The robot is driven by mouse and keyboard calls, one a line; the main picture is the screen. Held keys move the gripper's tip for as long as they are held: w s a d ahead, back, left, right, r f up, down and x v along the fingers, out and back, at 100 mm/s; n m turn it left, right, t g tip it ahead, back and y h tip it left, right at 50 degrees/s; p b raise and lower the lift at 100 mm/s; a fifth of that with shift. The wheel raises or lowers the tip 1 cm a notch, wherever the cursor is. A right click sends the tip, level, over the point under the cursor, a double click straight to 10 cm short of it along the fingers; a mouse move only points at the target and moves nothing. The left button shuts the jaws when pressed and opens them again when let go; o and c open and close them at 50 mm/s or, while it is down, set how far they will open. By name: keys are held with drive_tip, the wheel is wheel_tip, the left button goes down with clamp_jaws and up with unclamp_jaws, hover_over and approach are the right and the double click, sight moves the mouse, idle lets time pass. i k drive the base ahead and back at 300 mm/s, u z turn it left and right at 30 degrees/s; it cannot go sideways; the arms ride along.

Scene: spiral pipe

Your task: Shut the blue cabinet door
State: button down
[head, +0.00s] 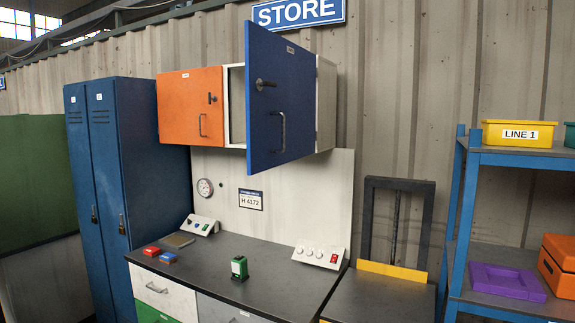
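The blue cabinet door (282,97) stands open on the right part of the white wall cabinet (326,105) above the counter. It swings out toward me and hinges on its right side. It carries a dark lever latch (265,84) and a grey bar handle (281,132). Part of the cabinet's pale inside (237,104) shows between the doors. The orange door (191,106) to its left looks shut. My gripper is not in view.
A dark counter (250,285) below holds a green device (239,268), red and blue blocks, and control boxes. A blue locker (123,180) stands left. A blue shelf (463,200) with bins stands right. A black frame (397,225) with a yellow bar stands between.

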sight(280, 121)
drive_tip(key=u, duration=0.05)
drive_tip(key=i, duration=1)
drive_tip(key=z, duration=0.05)
